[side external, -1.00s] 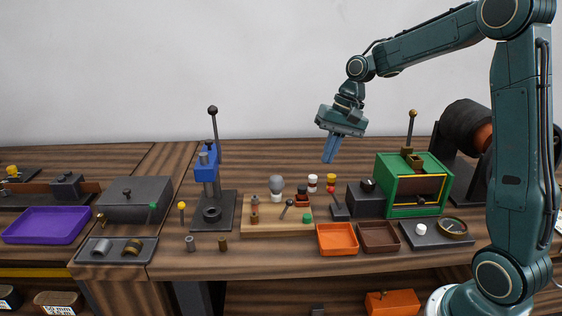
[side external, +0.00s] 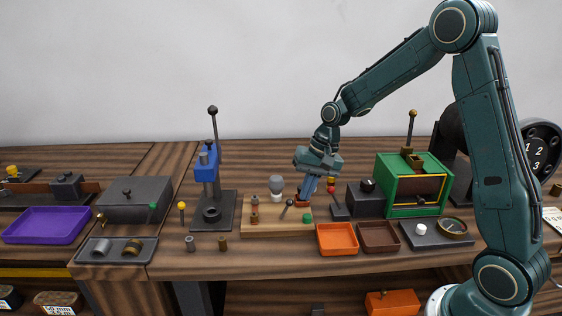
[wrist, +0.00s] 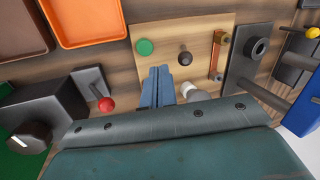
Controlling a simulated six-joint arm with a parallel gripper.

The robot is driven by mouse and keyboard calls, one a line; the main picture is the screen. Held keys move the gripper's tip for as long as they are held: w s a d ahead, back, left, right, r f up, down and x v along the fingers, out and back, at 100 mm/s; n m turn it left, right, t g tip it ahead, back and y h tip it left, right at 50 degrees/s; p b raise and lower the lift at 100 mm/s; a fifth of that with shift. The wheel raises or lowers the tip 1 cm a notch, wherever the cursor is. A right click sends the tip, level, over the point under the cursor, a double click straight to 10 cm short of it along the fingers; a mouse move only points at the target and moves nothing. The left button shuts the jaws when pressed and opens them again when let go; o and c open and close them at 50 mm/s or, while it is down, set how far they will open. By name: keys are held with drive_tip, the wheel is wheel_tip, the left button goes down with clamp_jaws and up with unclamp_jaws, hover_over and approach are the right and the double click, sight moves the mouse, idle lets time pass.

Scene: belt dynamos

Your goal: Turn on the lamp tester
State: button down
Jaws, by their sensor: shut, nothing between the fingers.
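The lamp tester is a wooden board (side external: 268,229) with a grey-white bulb (side external: 277,184), a small dark-knobbed lever (side external: 287,208) and a green button (side external: 308,217). My gripper (side external: 305,198) is shut, pointing down over the board's right back part, behind the green button. In the wrist view, my shut blue fingers (wrist: 158,70) lie over the board (wrist: 168,27). There the green button (wrist: 145,47) is just beyond the tips, and the lever's knob (wrist: 185,58) and the bulb (wrist: 192,92) are to their right. I cannot tell whether the fingers touch anything.
A lever with a red knob (wrist: 106,104) stands left of my fingers in the wrist view. An orange tray (side external: 337,238) and a brown tray (side external: 379,237) lie right of the board. A blue press (side external: 206,165) stands left, a green-framed box (side external: 413,185) right.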

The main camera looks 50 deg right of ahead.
drive_tip(key=shift+w+a+f, duration=0.15)
drive_tip(key=shift+w+a, duration=0.25)
drive_tip(key=shift+a, duration=0.25)
drive_tip(key=shift+w+a+r+g+h, duration=0.3)
drive_tip(key=shift+w+a+g+h, duration=0.1)
drive_tip(key=shift+g, duration=0.1)
idle(0.4)
drive_tip(key=shift+w+a+r+g+h, duration=0.2)
drive_tip(key=shift+w+a+g+h, duration=0.25)
drive_tip(key=shift+w+g+h, duration=0.1)
drive_tip(key=shift+w+a+r+g+h, duration=0.2)
drive_tip(key=shift+w+a+g+h, duration=0.25)
drive_tip(key=shift+g+h, duration=0.1)
drive_tip(key=shift+w+a, duration=0.75)
drive_tip(key=shift+a, duration=0.1)
drive_tip(key=shift+w+a, duration=0.45)
drive_tip(key=shift+w, duration=0.05)
drive_tip(key=shift+w+a+f, duration=0.15)
drive_tip(key=shift+w+a, duration=0.05)
drive_tip(key=shift+f, duration=0.1)
